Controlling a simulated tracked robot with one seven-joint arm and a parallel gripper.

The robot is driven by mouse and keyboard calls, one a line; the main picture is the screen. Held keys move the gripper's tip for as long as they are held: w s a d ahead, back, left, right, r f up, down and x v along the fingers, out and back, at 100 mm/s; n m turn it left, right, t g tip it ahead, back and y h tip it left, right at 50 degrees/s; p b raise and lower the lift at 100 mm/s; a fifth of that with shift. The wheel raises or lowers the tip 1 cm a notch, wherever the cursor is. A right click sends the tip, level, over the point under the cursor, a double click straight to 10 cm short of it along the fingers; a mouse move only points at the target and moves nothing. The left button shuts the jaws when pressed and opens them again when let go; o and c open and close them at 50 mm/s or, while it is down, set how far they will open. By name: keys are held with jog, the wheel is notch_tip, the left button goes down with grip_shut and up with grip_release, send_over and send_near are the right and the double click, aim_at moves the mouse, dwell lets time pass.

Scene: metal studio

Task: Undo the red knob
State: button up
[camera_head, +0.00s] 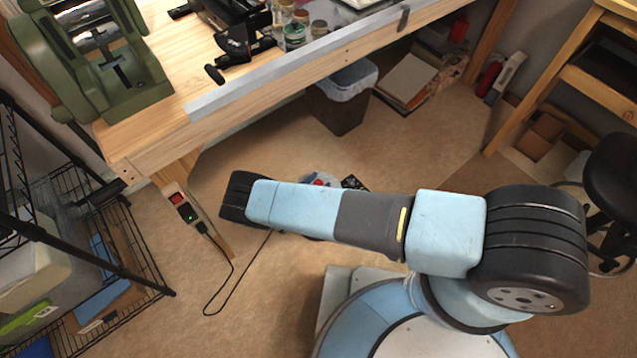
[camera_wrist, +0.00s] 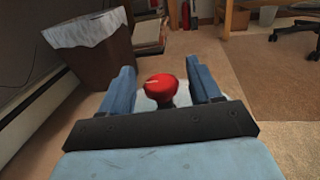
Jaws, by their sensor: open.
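The red knob (camera_wrist: 161,87) shows in the wrist view as a rounded red cap on a dark stem, over a pale surface. It sits between the two blue fingers of my gripper (camera_wrist: 160,82). The fingers are open, with a gap on each side of the knob. In the head view only a small red bit of the knob (camera_head: 318,183) shows behind my arm, on a whitish thing on the floor. My arm hides most of it and my fingers there.
A wooden workbench (camera_head: 150,140) stands behind, with a bin (camera_head: 340,105) below it. A power strip (camera_head: 180,205) with a black cord is fixed near its leg. A wire rack (camera_head: 90,280) stands at left. The brown floor around my arm is mostly clear.

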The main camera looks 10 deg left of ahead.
jog(key=shift+w, duration=0.1)
jog(key=shift+c, duration=0.2)
jog(key=c, duration=0.9)
jog(key=shift+c, duration=0.2)
jog(key=shift+y, duration=0.3)
jog(key=n+t+y, duration=0.1)
jog(key=n+y, duration=0.1)
jog(key=y, duration=0.1)
jog(key=n+t+y, duration=0.1)
jog(key=n+y, duration=0.1)
jog(key=y, duration=0.1)
jog(key=shift+n, duration=0.4)
jog(key=n+y, duration=0.2)
jog(key=y, duration=0.2)
jog(key=n+y, duration=0.3)
jog(key=y, duration=0.1)
jog(key=shift+d+g+y, duration=0.15)
jog(key=shift+g+y, duration=0.15)
jog(key=n+g+y, duration=0.2)
jog(key=y, duration=0.1)
jog(key=n+g+y, duration=0.2)
jog(key=n+y, duration=0.1)
jog(key=shift+y, duration=0.4)
jog(key=shift+n+g+y, duration=1.4)
jog(key=shift+n+g, duration=0.4)
jog(key=shift+g, duration=0.5)
jog(key=shift+a, duration=0.2)
